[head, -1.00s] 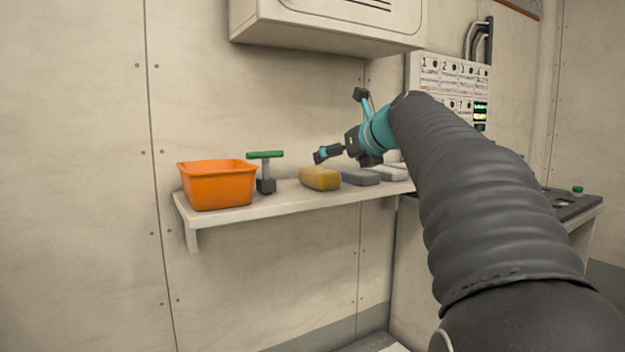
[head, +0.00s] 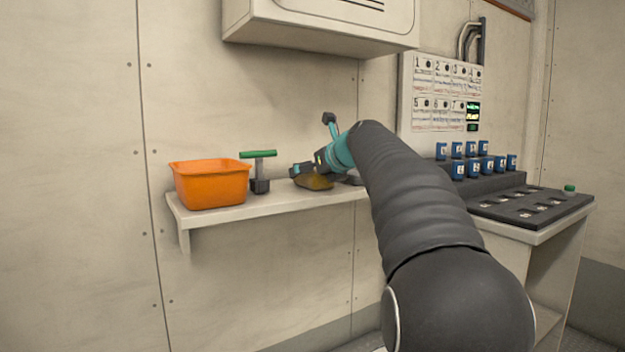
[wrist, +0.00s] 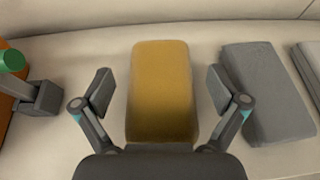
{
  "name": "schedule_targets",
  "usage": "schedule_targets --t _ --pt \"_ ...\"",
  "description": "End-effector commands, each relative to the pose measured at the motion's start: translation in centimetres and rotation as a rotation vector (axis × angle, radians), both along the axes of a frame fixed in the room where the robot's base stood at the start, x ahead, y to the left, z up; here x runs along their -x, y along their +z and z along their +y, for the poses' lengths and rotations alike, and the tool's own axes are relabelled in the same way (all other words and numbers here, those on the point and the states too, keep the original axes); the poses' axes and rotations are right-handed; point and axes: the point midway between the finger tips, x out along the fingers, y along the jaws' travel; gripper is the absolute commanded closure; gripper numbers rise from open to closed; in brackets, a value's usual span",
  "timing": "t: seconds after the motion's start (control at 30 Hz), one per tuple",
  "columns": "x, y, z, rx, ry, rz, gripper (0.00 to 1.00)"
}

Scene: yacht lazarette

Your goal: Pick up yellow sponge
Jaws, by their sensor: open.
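The yellow sponge (head: 316,182) lies on the wall shelf, partly hidden behind my gripper in the head view. In the wrist view the sponge (wrist: 160,85) is a yellow-brown block in the middle, lengthwise between my fingers. My gripper (wrist: 160,92) is open, with one finger on each side of the sponge and a gap on both sides. In the head view my gripper (head: 306,172) is low over the shelf at the sponge. I cannot tell its exact height.
The shelf (head: 270,206) also holds an orange bin (head: 210,186) and a green-handled tool (head: 259,172) to the left. A grey block (wrist: 268,92) lies close right of the sponge, with another beyond. A wall cabinet (head: 320,28) hangs above. A bench with blue blocks (head: 472,168) stands right.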

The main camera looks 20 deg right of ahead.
Motion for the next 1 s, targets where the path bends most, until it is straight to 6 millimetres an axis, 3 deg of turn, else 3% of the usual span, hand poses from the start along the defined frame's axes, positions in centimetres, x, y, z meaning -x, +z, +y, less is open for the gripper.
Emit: schedule_targets --t 0.17,0.3,0.37,0.4,0.8,1.0 --pt "0.0 0.0 0.0 0.0 -0.001 0.0 0.03" --pt "0.0 0.0 0.0 0.0 -0.001 0.0 0.38" --pt "0.0 0.1 0.0 0.0 -0.001 0.0 0.53" --pt "0.0 0.0 0.0 0.0 -0.001 0.0 0.56" --pt "0.0 0.1 0.0 0.0 0.0 0.001 0.57" --pt "0.0 1.7 0.0 0.001 -0.001 -0.001 0.57"
